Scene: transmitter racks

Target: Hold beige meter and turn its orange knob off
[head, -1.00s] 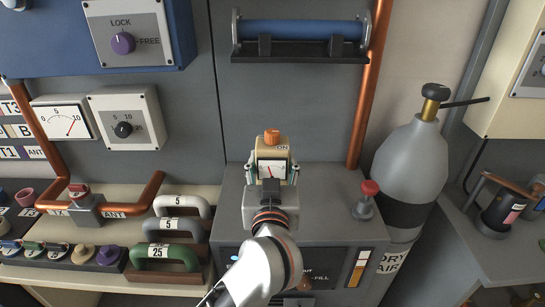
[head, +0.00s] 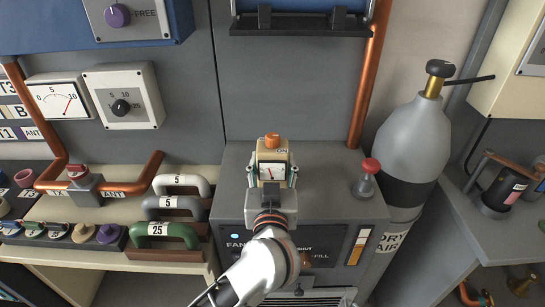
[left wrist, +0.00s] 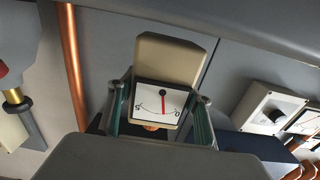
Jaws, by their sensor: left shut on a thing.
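The beige meter (head: 272,157) has a white dial with a red needle, and an orange knob (head: 272,140) sits at its top with an "ON" mark beside it. My left gripper (head: 273,179) is shut on the meter, with a finger on each side of it. In the left wrist view the meter (left wrist: 167,60) shows upside down between the fingers, its needle near mid-scale. A small bit of orange (left wrist: 151,127) shows below the dial there. The knob's exact setting cannot be told. My right gripper is not in view.
The meter appears over a grey cabinet (head: 325,205) with a red-topped valve (head: 368,178) at its right. A grey bottle (head: 412,140) stands beyond. Numbered handles (head: 170,235) stand on the left shelf. A copper pipe (head: 365,80) runs up the wall behind.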

